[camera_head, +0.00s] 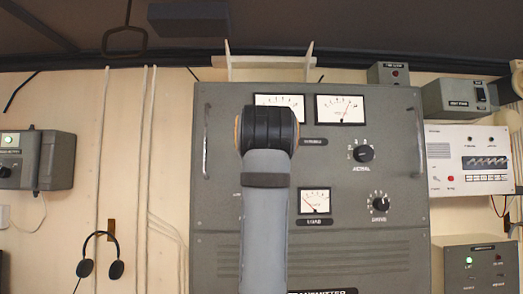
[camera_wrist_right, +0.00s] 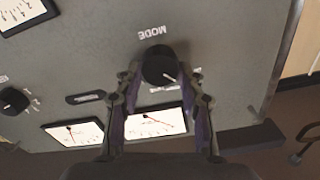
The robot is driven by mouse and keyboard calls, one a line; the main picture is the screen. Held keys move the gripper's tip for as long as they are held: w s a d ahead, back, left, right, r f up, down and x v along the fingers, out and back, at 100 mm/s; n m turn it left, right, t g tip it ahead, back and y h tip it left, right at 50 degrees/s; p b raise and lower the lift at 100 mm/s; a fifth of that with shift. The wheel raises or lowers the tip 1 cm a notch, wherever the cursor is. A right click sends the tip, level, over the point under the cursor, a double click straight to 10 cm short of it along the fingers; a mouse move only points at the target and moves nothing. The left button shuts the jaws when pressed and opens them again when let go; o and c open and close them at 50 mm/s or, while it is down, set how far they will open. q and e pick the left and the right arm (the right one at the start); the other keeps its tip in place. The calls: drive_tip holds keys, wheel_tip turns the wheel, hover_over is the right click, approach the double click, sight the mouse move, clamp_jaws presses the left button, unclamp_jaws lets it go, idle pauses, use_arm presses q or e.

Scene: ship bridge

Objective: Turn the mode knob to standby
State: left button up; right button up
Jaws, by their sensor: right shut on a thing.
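The black mode knob (camera_wrist_right: 158,62) sits on the grey transmitter panel (camera_head: 220,215), beside an upside-down "MODE" label in the right wrist view. Its white pointer line slants to the lower right in that view. The position markings around it are mostly hidden or too small to read. My right gripper (camera_wrist_right: 160,76) is shut on the knob, one finger on each side. In the head view my right arm stands in front of the panel and hides the knob and the gripper. My left gripper is not in view.
The panel also bears an aerial knob (camera_head: 361,153), a drive knob (camera_head: 380,204), a load meter (camera_head: 315,201) and an upper meter (camera_head: 340,109). A metal handle (camera_head: 206,140) stands out at its left edge. Headphones (camera_head: 100,257) hang on the wall at left.

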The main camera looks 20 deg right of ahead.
drive_tip(key=shift+d+m+p, duration=0.1)
drive_tip(key=shift+m+p, duration=0.3)
drive_tip(key=shift+m, duration=1.9)
drive_tip(key=o, duration=1.1)
drive_tip(key=shift+o, duration=0.2)
wheel_tip(320, 180, up, 10)
